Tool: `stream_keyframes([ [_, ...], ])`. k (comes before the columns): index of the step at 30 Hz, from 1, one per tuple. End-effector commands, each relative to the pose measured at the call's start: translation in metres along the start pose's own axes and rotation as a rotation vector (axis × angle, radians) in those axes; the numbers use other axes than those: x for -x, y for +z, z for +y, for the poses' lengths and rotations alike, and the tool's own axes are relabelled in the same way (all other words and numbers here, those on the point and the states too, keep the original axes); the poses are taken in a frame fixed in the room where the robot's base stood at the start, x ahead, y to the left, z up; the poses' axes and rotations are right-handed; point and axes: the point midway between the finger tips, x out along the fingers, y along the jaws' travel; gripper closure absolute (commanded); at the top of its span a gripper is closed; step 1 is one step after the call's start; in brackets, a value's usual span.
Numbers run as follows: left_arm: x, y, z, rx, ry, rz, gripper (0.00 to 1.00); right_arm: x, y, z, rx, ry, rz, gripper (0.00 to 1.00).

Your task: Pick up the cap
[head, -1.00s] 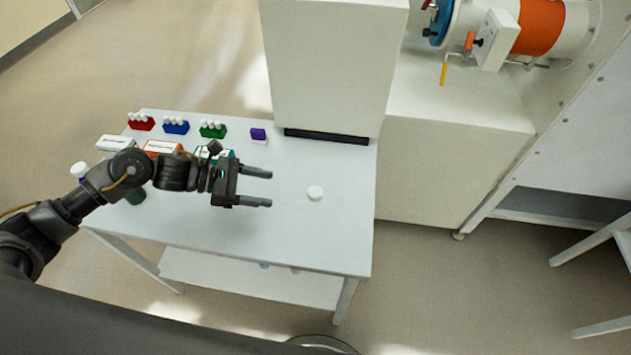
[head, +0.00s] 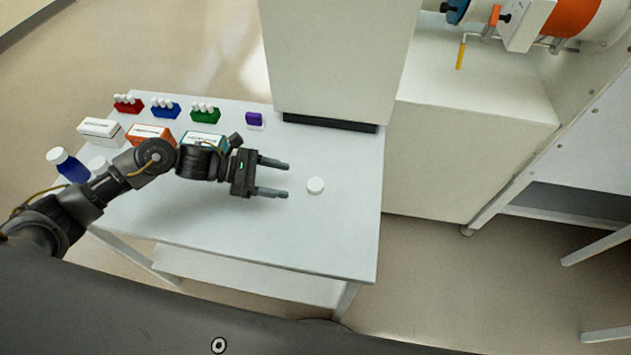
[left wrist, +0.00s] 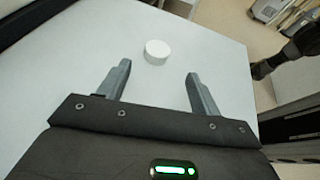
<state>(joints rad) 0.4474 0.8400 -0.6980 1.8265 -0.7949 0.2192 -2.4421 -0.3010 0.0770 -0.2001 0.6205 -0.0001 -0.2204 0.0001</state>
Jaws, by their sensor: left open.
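The cap (head: 315,185) is a small white disc lying flat on the white table (head: 230,225), right of the middle. It also shows in the left wrist view (left wrist: 157,51), just beyond the fingertips and between their lines. My left gripper (head: 287,179) is open and empty, its two grey fingers pointing right toward the cap with a short gap. In the left wrist view the fingers (left wrist: 158,72) stand wide apart, wider than the cap. My right gripper is not in the frames.
Red (head: 128,105), blue (head: 165,109) and green (head: 206,113) racks stand at the table's back, with a purple item (head: 254,119). Boxes (head: 101,131) and a blue bottle with a white lid (head: 69,165) are at the left. A tall white cabinet (head: 340,60) stands behind. Table around the cap is clear.

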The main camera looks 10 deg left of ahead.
Motion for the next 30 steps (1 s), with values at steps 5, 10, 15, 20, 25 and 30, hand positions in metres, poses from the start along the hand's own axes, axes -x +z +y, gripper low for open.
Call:
stream_keyframes([
  [5,-0.018,0.002,0.0,0.0,-0.002,0.0,0.36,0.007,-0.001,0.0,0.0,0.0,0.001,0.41],
  [10,-0.022,0.001,0.0,-0.001,-0.003,0.0,0.36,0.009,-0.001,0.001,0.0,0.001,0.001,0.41],
  [15,-0.042,0.005,0.002,0.003,-0.005,-0.002,0.36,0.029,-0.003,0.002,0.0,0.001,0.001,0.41],
  [20,-0.065,0.002,0.004,0.0,-0.004,-0.001,0.36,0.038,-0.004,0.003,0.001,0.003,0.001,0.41],
  [25,-0.073,-0.002,0.004,-0.002,-0.003,0.001,0.36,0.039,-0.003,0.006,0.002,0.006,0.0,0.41],
  [30,-0.073,-0.002,0.004,-0.003,-0.003,0.001,0.36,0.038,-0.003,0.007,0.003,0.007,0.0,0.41],
])
